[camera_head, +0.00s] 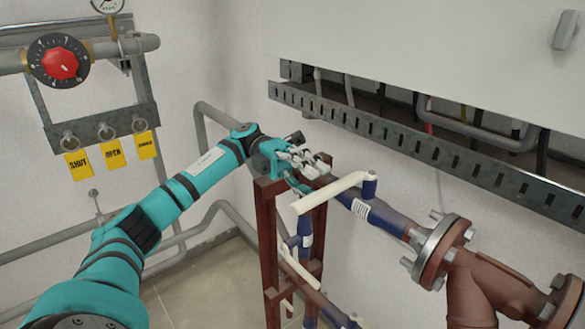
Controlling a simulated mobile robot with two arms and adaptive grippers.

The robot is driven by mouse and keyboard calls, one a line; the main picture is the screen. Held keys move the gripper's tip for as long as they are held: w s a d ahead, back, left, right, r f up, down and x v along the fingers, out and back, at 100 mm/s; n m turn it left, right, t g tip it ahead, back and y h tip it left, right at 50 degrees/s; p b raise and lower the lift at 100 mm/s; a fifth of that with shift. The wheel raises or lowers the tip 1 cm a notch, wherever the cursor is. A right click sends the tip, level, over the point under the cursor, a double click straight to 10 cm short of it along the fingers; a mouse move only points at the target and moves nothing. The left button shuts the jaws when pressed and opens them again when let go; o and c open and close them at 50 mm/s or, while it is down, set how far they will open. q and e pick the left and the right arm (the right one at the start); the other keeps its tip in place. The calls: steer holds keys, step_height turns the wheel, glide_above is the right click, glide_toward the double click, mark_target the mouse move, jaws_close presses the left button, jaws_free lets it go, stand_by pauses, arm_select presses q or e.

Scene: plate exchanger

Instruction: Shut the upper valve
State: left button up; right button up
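The lever lies across the upper blue pipe (385,217) and points toward the lower left. My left arm reaches in from the left, and its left gripper (312,166) is just above and behind the lever, close to the top of the brown frame. I see no clear contact with the lever. The finger gap is too small to make out. A similar lower white lever (300,272) sits beneath. My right gripper is out of view.
A brown metal frame (268,240) stands under the gripper. A flanged brown pipe (480,285) is at the lower right. A perforated tray (440,150) and a white cabinet (420,60) overhang on the right. Yellow tags (113,154) and a red knob (59,63) are on the left.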

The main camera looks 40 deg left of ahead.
arm_select(q)
steer(key=v, duration=0.8)
steer(key=shift+s+f, duration=0.1)
stand_by(0.3)
